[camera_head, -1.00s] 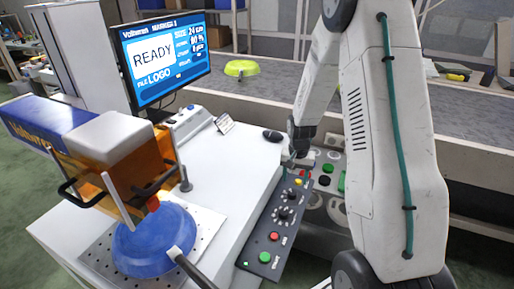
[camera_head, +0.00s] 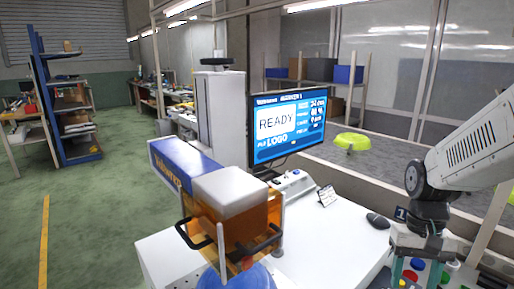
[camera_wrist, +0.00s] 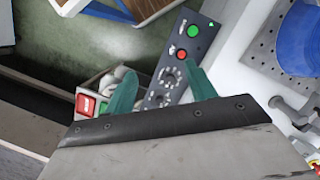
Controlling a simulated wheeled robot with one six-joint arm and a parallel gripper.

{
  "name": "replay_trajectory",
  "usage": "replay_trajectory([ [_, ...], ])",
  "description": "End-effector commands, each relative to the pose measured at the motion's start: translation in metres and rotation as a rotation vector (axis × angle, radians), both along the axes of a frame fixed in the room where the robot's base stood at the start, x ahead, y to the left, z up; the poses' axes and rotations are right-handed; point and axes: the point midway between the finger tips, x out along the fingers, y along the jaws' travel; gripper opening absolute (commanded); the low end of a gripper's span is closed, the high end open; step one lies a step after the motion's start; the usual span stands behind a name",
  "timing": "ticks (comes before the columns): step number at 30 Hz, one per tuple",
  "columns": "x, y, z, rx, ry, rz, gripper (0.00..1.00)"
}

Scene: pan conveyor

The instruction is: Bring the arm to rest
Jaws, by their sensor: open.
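My gripper (camera_wrist: 161,88) is open and empty in the wrist view, its two teal fingers apart over the control panel (camera_wrist: 172,72). The panel has a green button (camera_wrist: 193,31), a red button (camera_wrist: 181,55) and black knobs. In the head view my arm (camera_head: 465,155) comes in from the right, its wrist bent down near the bottom right; the fingertips there are not clear. The gripper's contact with the panel cannot be told.
The marking machine (camera_head: 225,205) stands over a blue pan (camera_head: 235,277) on the white table. A monitor (camera_head: 288,127) reads READY. A mouse (camera_head: 378,221) lies near my arm. A yellow-green pan (camera_head: 351,141) sits on the conveyor behind. Green floor lies open at left.

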Motion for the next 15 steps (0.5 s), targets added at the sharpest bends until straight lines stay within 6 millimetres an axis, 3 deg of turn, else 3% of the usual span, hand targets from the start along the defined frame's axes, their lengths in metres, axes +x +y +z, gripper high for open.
replay_trajectory([
  [1,-0.012,0.009,0.016,-0.003,-0.021,0.032,0.55],
  [6,-0.053,0.034,0.055,-0.007,-0.077,0.127,0.55],
  [12,-0.095,0.056,0.086,-0.021,-0.183,0.217,0.55],
  [15,-0.107,0.063,0.097,-0.03,-0.25,0.248,0.55],
])
